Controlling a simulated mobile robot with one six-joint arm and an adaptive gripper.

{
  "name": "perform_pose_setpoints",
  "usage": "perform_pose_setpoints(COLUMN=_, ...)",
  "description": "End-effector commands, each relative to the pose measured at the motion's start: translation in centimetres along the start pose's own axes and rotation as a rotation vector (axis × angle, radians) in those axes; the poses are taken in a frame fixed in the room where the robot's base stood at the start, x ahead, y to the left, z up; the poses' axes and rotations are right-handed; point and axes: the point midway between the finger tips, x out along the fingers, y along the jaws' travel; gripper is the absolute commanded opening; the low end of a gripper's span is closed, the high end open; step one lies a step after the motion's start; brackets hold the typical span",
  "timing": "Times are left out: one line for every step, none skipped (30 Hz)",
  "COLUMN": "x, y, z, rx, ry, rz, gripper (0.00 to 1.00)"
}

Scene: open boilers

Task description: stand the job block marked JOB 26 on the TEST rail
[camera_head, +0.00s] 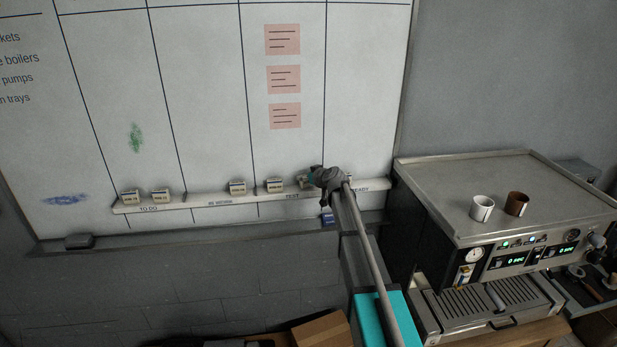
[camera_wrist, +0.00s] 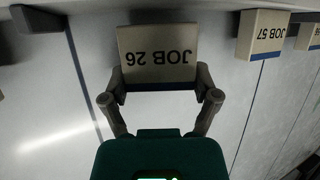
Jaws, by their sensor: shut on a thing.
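The block marked JOB 26 (camera_wrist: 158,52) is between my gripper's fingers in the wrist view, where its label appears upside down. My gripper (camera_wrist: 160,86) is shut on it. In the head view my gripper (camera_head: 314,179) is at the right part of the TEST section of the rail (camera_head: 258,199), with the block mostly hidden by it. I cannot tell whether the block touches the rail. A block marked JOB 57 (camera_wrist: 262,36) stands apart from it, to the right in the wrist view; a pale block (camera_head: 275,185) stands on TEST in the head view.
Two blocks (camera_head: 131,196) stand on TO DO, and another (camera_head: 237,187) stands left of TEST. READY lies just right of my gripper. A small blue object (camera_head: 327,218) is below the rail. A coffee machine (camera_head: 500,200) with two cups on top is at right.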

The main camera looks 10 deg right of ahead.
Motion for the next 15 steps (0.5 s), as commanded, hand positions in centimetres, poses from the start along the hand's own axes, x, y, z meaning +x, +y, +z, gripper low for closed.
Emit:
perform_pose_setpoints(x=0.01, y=-0.02, z=-0.01, rx=0.000, ry=0.000, rz=0.000, gripper=0.28)
perform_pose_setpoints(x=0.01, y=-0.02, z=0.00, rx=0.000, ry=0.000, rz=0.000, gripper=0.28)
perform_pose_setpoints(x=0.02, y=-0.03, z=0.02, rx=0.000, ry=0.000, rz=0.000, gripper=0.28)
perform_pose_setpoints(x=0.03, y=-0.04, z=0.03, rx=0.000, ry=0.000, rz=0.000, gripper=0.28)
perform_pose_setpoints(x=0.04, y=-0.04, z=0.05, rx=0.000, ry=0.000, rz=0.000, gripper=0.28)
perform_pose_setpoints(x=0.06, y=-0.05, z=0.09, rx=0.000, ry=0.000, rz=0.000, gripper=0.28)
perform_pose_setpoints(x=0.07, y=-0.05, z=0.12, rx=0.000, ry=0.000, rz=-0.001, gripper=0.28)
perform_pose_setpoints(x=0.09, y=-0.06, z=0.16, rx=0.000, ry=0.000, rz=-0.001, gripper=0.28)
perform_pose_setpoints(x=0.12, y=-0.06, z=0.21, rx=0.000, ry=0.000, rz=-0.001, gripper=0.28)
perform_pose_setpoints(x=0.13, y=-0.07, z=0.26, rx=0.000, ry=0.000, rz=-0.001, gripper=0.28)
perform_pose_setpoints(x=0.15, y=-0.07, z=0.30, rx=0.000, ry=0.000, rz=-0.001, gripper=0.28)
perform_pose_setpoints(x=0.18, y=-0.08, z=0.36, rx=0.000, ry=0.000, rz=-0.001, gripper=0.28)
perform_pose_setpoints(x=0.20, y=-0.08, z=0.39, rx=0.000, ry=0.000, rz=-0.001, gripper=0.28)
perform_pose_setpoints(x=0.22, y=-0.09, z=0.43, rx=0.000, ry=0.000, rz=-0.001, gripper=0.28)
perform_pose_setpoints(x=0.24, y=-0.09, z=0.48, rx=0.000, ry=0.000, rz=-0.001, gripper=0.28)
